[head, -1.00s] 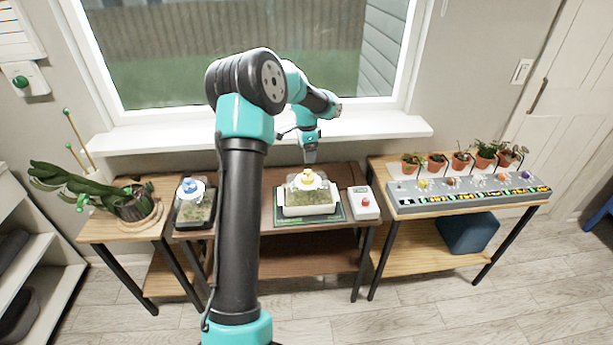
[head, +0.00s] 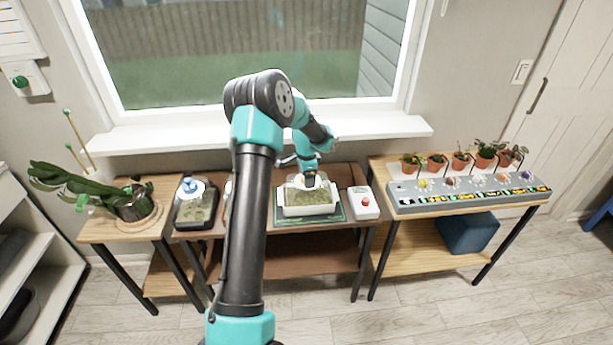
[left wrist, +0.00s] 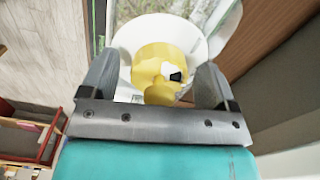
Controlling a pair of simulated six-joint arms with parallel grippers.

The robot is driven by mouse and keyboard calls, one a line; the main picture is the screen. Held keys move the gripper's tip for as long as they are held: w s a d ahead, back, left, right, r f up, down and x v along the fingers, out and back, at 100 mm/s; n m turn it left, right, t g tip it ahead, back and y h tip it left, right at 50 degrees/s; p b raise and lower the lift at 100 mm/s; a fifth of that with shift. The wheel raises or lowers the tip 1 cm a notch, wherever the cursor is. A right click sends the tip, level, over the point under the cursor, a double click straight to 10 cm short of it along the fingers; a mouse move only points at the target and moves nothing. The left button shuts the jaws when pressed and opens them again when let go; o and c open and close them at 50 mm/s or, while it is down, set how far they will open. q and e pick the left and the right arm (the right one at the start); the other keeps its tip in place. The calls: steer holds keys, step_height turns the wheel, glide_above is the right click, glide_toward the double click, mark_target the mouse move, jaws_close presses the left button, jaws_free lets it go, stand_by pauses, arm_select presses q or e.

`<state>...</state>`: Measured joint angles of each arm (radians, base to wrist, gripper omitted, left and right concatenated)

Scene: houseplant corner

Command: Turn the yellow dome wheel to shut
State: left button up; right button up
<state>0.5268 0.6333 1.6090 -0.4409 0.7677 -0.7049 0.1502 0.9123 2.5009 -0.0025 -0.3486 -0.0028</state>
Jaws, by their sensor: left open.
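The yellow dome wheel (left wrist: 152,66) sits on a white round vent piece (left wrist: 125,38) in the left wrist view, with a small black and white mark on its top. In the head view the wheel is mostly hidden behind my left gripper (head: 310,182), which points down at the top of the clear dome over a white planter tray (head: 309,210). My left gripper is open; in the left wrist view its fingers (left wrist: 158,65) stand on either side of the wheel. I cannot tell whether they touch it. My right gripper is not in view.
A second domed tray with a blue wheel (head: 189,185) stands to the left. A white box with a red button (head: 365,202) is close on the right. Potted plants (head: 461,160) and a grey panel (head: 470,196) stand farther right. The window (head: 190,50) is behind.

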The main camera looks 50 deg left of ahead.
arm_select(q)
steer(key=shift+c, duration=0.2)
steer(key=c, duration=0.9)
steer(key=shift+n, duration=0.6)
steer(key=n, duration=0.3)
steer(key=shift+d+n, duration=0.1)
steer(key=shift+n, duration=0.3)
steer(key=n, duration=0.4)
steer(key=shift+d+n, duration=0.1)
steer(key=shift+n, duration=0.3)
